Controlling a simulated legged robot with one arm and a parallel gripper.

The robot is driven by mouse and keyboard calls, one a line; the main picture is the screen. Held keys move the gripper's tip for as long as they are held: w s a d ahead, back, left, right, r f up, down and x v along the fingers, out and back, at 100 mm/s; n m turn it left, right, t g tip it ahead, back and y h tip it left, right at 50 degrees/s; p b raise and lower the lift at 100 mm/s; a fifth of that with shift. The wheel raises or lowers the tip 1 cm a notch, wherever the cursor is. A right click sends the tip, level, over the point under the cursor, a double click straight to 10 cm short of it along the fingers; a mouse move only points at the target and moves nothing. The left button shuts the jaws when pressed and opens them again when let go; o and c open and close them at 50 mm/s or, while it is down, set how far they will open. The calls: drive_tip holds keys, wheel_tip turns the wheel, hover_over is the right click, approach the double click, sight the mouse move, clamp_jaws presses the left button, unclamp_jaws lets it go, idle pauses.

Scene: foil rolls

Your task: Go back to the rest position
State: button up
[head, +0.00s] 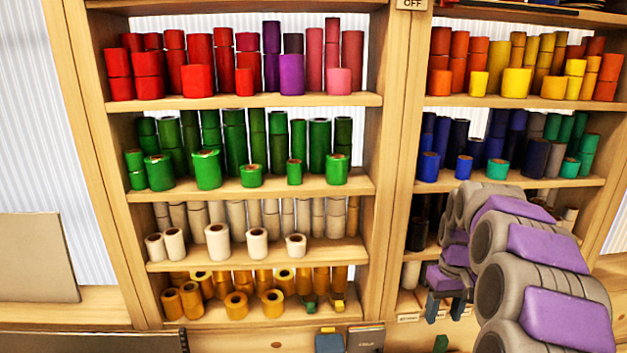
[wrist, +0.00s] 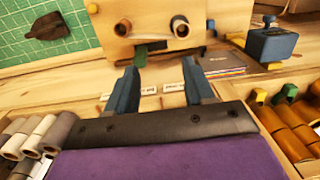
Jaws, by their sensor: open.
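My gripper (head: 445,304) is in front of the lower part of the right shelf unit in the head view, with my purple and grey arm reaching in from the lower right. In the wrist view, its two blue fingers (wrist: 162,82) stand wide apart with nothing between them. My gripper is open and empty. A wooden surface with small labels shows beyond the fingertips. My arm hides much of the right unit's lower shelves in the head view.
The left shelf unit (head: 373,143) holds red, purple, green, white and gold rolls. A blue box (wrist: 271,42) and a flat stack (wrist: 220,65) lie beyond.

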drive_tip(key=s+a+f+b, duration=0.45)
drive_tip(key=s+a, duration=0.35)
drive_tip(key=s, duration=0.4)
drive_tip(key=s+a+f+b, duration=0.45)
drive_tip(key=s+a, duration=0.25)
drive_tip(key=s, duration=0.5)
drive_tip(key=s+a+f+b, duration=0.1)
drive_tip(key=s+f+b, duration=0.1)
drive_tip(key=s, duration=0.4)
drive_tip(key=s+f+g+b, duration=0.1)
drive_tip(key=s+f, duration=0.4)
drive_tip(key=shift+s+a+m+b, duration=0.35)
drive_tip(key=shift+a+m+b, duration=0.05)
drive_tip(key=shift+d, duration=0.1)
